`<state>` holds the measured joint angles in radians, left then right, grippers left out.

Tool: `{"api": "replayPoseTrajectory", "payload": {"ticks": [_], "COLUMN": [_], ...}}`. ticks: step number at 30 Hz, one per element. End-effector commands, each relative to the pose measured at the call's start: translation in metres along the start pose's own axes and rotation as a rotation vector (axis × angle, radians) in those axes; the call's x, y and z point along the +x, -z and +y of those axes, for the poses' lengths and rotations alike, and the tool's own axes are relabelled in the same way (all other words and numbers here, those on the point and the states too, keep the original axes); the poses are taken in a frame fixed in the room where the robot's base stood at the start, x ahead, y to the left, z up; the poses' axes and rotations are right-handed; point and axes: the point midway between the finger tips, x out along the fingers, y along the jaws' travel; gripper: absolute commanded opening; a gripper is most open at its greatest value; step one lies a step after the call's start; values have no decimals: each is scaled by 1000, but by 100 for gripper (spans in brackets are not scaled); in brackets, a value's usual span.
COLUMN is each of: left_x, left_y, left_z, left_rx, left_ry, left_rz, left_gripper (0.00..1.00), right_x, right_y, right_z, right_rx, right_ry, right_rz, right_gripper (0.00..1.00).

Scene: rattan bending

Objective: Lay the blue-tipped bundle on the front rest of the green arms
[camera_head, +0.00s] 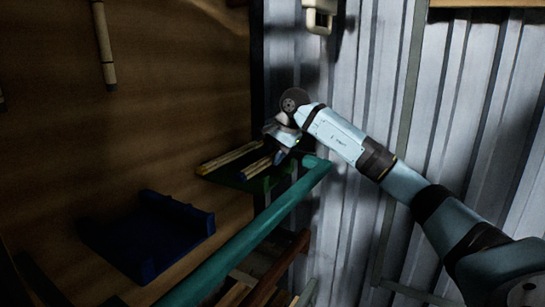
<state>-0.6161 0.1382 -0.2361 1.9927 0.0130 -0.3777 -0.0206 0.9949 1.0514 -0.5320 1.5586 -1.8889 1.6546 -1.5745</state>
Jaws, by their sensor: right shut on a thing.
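The green arms (262,184) stick out from the wooden wall at the middle of the view, beside the metal sheeting. A bundle with a blue tip (246,175) lies low over the green arms, its far end running up to my right gripper (279,150). My right gripper is shut on this bundle and hides its upper end. I cannot tell whether the bundle touches the arms or hovers just above them. A second, yellow-tipped bundle (228,159) lies on the green arms to the left, roughly parallel. My left gripper is not in view.
A dark blue bracket (150,235) is mounted on the wooden wall (150,120) at lower left. A teal bar (262,225) runs diagonally below the green arms. Brown lengths (280,270) lie under it. A light stick (104,45) hangs at upper left. Corrugated metal (400,90) closes the right side.

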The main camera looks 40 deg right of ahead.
Motion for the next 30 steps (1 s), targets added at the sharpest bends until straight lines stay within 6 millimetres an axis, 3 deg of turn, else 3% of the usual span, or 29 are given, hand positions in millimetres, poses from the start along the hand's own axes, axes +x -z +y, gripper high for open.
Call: {"api": "replayPoseTrajectory", "payload": {"ticks": [14, 15, 18, 26, 30], "left_x": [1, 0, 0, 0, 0], "left_y": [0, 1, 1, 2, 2], "left_z": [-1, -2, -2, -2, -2], "left_rx": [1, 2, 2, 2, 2], "left_ry": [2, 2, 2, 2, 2], "left_rz": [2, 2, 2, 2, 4], "left_gripper": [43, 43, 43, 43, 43], "right_x": [11, 11, 10, 10, 0], "right_y": [0, 0, 0, 0, 1], "right_z": [6, 5, 5, 5, 4], "right_rx": [1, 1, 1, 1, 1], "right_ry": [0, 1, 0, 0, 2], "right_rz": [1, 1, 0, 0, 2], "right_gripper": [8, 39, 57, 57, 57]}}
